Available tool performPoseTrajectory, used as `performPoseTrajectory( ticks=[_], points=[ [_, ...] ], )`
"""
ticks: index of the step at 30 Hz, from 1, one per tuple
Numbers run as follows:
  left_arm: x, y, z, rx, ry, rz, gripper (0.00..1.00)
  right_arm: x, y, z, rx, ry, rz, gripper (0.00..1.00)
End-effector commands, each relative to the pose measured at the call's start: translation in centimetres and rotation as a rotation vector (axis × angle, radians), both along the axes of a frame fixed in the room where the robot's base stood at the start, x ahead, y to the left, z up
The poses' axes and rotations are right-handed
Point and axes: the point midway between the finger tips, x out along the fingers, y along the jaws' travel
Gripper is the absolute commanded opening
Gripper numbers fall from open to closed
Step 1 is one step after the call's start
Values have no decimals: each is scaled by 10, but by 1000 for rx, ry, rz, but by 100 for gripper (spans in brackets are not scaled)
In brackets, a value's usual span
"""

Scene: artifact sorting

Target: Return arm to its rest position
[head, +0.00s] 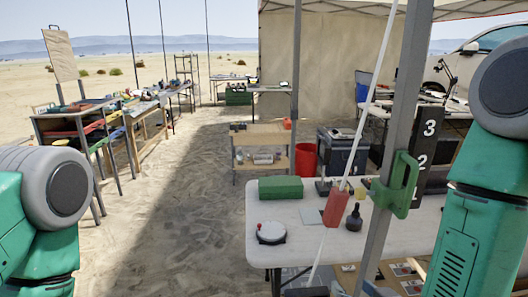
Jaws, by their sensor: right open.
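My right arm (465,225), teal with a grey joint, comes in at the right and runs down out of the picture. Only a small part of my right gripper (340,290) seems to show at the bottom edge, in front of the near table; it is open, and I see nothing held in it. My left arm (42,235) is at the left edge, with its grey joint uppermost. My left gripper is out of view.
A white table (375,242) at the right holds a green box (280,188), a round white device (271,233) and a dark bulb-shaped tool (354,218). A tent pole (398,120) with a green bracket stands before it. Sandy ground (165,225) lies open left of centre.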

Motion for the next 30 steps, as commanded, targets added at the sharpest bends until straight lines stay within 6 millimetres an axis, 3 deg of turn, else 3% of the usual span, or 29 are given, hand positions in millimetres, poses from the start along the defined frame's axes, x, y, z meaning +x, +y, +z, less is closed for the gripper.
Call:
performPoseTrajectory(
  ticks=[1,6,9,12,15,18,22,30],
  points=[
    [0,0,-12,0,1,0,29,-17,-6,-43,-22,107,11,50],
    [0,0,-32,0,1,0,29,-88,-31,-151,-88,468,35,50],
    [0,0,-42,0,1,0,29,-139,-49,-200,-128,678,43,50],
    [0,0,-51,0,0,0,29,-186,-66,-235,-161,858,41,50],
    [0,0,-57,0,0,0,29,-223,-79,-254,-187,992,39,50],
    [0,0,-60,0,0,0,29,-244,-87,-263,-203,1072,36,50],
    [0,0,-60,0,0,0,29,-254,-91,-265,-209,1107,34,50],
    [0,0,-59,0,0,0,29,-253,-91,-264,-208,1105,34,50]
  ],
)
